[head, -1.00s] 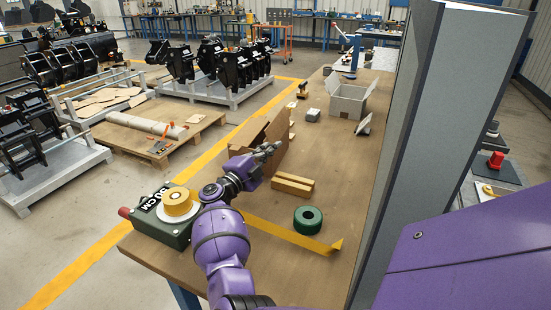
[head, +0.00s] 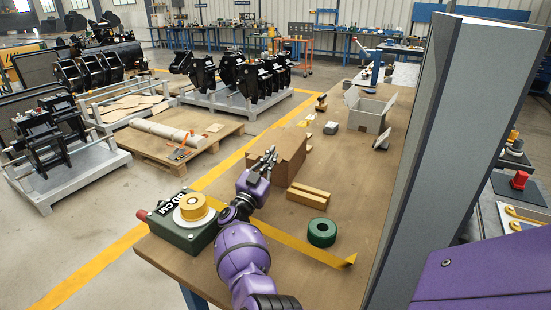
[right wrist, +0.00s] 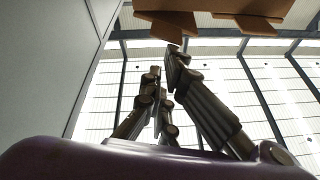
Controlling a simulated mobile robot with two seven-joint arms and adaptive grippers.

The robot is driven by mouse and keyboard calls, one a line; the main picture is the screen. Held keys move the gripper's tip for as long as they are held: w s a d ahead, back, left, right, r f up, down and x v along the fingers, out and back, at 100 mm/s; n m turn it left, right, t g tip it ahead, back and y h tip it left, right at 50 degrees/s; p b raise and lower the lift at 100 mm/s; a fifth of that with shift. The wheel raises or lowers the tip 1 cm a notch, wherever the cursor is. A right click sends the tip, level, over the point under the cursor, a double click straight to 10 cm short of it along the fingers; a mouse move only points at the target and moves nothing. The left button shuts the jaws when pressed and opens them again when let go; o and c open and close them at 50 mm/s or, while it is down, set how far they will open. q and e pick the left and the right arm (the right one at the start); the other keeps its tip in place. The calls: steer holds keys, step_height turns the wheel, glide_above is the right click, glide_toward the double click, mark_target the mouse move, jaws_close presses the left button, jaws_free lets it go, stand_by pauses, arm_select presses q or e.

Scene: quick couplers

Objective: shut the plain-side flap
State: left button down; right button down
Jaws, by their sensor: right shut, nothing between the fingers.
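A brown cardboard carton (head: 291,149) stands on the workbench in the head view. My right gripper (head: 269,154) is at its near left side, fingers together and empty, tips overlapping the carton in the picture. I cannot tell whether they touch it. A tan panel (head: 262,141) shows at the carton's upper left; which flap it is, and how far it is folded, is unclear. In the right wrist view the shut fingers (right wrist: 168,65) point up toward brown cardboard flaps (right wrist: 205,18) at the top edge. My left gripper is not in view.
A green tape dispenser (head: 187,232) stands near left, a green roll (head: 321,232) and yellow-brown bars (head: 308,195) right of the arm. A yellow strip (head: 310,248) crosses the bench (head: 345,180). An open grey box (head: 368,112) is farther back. A tall grey post (head: 455,130) bounds the right.

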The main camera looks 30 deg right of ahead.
steer(key=shift+w+a+f+n+t+y, duration=0.25)
steer(key=shift+f+n+t, duration=0.2)
steer(key=shift+n, duration=0.55)
steer(key=shift+w, duration=0.15)
